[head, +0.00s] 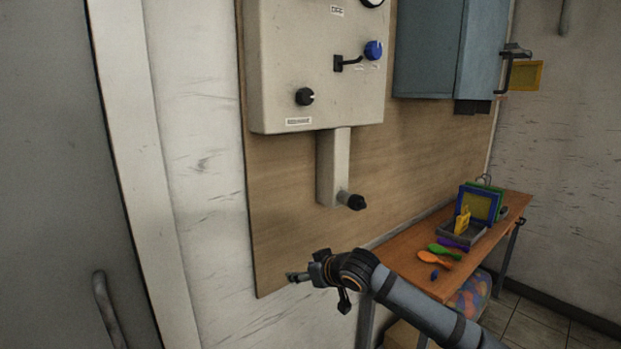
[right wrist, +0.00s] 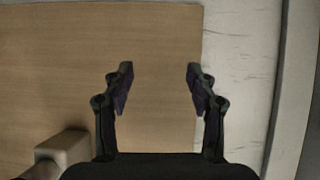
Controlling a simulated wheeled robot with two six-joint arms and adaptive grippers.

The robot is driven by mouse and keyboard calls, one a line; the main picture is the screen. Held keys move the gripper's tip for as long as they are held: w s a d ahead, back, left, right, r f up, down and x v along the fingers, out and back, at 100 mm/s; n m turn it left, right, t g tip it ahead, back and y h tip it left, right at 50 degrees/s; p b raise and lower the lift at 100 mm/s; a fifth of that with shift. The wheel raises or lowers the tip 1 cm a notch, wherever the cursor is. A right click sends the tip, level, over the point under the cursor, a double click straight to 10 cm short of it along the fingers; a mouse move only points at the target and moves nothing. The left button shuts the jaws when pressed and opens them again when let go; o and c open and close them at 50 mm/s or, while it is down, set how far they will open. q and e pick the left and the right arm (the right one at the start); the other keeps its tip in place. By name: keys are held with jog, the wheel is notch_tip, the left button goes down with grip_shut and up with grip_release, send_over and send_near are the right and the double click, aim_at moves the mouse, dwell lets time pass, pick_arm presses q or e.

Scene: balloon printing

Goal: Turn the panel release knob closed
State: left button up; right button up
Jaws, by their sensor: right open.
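A pale wall panel (head: 300,60) carries a blue knob (head: 373,50) at its right and a black knob (head: 305,96) with a light pointer mark at its lower left. The label (head: 298,121) under the black knob is too small to read, so I cannot tell which knob is the release knob. My right gripper (head: 293,277) is below the panel and in front of the wooden backboard's lower edge, apart from both knobs. In the right wrist view its fingers (right wrist: 158,92) are spread with nothing between them. My left gripper is not in view.
A pale spout (head: 333,165) with a black end (head: 352,201) hangs below the panel, above my right gripper. A blue-grey cabinet (head: 445,45) hangs above.

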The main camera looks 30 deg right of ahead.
notch_tip(320, 180, up, 24)
jog(key=s+t, duration=0.2)
jog(key=t, duration=0.1)
jog(key=m+t+p, duration=0.2)
jog(key=t+p, duration=0.1)
jog(key=p, duration=0.6)
send_near(308, 95)
jog(key=w, duration=0.8)
pick_arm(q)
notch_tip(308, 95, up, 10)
jog(key=p, duration=0.1)
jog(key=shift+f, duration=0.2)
pick_arm(e)
jog(key=shift+w+f, duration=0.25)
jog(key=shift+w, duration=0.15)
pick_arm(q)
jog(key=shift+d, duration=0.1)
pick_arm(e)
jog(key=c, duration=1.2)
jog(key=shift+o, duration=0.2)
